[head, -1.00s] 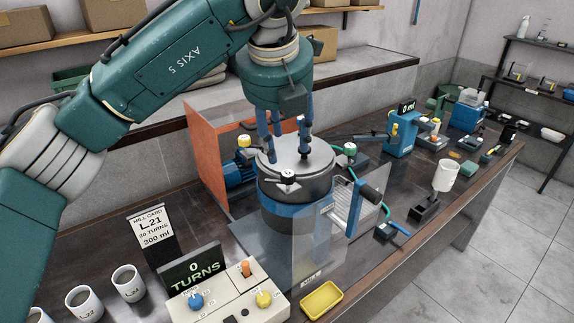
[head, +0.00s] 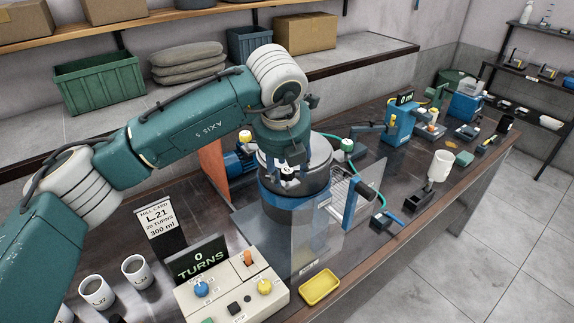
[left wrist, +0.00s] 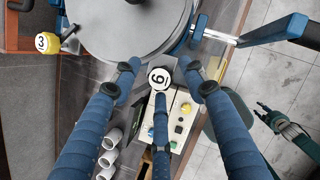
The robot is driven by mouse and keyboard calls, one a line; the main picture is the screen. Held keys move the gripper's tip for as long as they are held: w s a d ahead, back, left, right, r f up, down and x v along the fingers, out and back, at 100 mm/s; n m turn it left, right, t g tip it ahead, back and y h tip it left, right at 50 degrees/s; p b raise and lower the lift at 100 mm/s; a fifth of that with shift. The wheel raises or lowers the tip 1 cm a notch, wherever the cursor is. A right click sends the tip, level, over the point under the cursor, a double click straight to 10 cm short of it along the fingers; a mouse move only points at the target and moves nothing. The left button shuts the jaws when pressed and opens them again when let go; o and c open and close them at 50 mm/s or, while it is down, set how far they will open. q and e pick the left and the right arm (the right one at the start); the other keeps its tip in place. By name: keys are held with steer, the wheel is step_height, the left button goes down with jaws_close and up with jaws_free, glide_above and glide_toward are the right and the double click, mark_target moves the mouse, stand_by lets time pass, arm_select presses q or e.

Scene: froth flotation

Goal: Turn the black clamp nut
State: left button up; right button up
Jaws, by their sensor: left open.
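The black clamp nut (head: 287,173) has a white numbered cap and sits at the front rim of the grey mill lid (head: 312,178). My left gripper (head: 290,165) is over it, pointing down. In the left wrist view the nut (left wrist: 159,77) lies between the three spread blue fingers of my left gripper (left wrist: 162,80); contact cannot be made out. A yellow nut (head: 245,137) and a green nut (head: 347,145) sit at other points around the mill. My right gripper (left wrist: 268,115) shows small at the right of the wrist view; its opening is unclear.
A clear guard panel (head: 318,240) stands in front of the mill. A control box (head: 232,292), a turns display (head: 196,264) and white cups (head: 137,271) are at the front left. A yellow tray (head: 320,287) lies near the front edge.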

arm_select(q)
steer(key=c, duration=1.1)
steer(key=shift+r, duration=0.1)
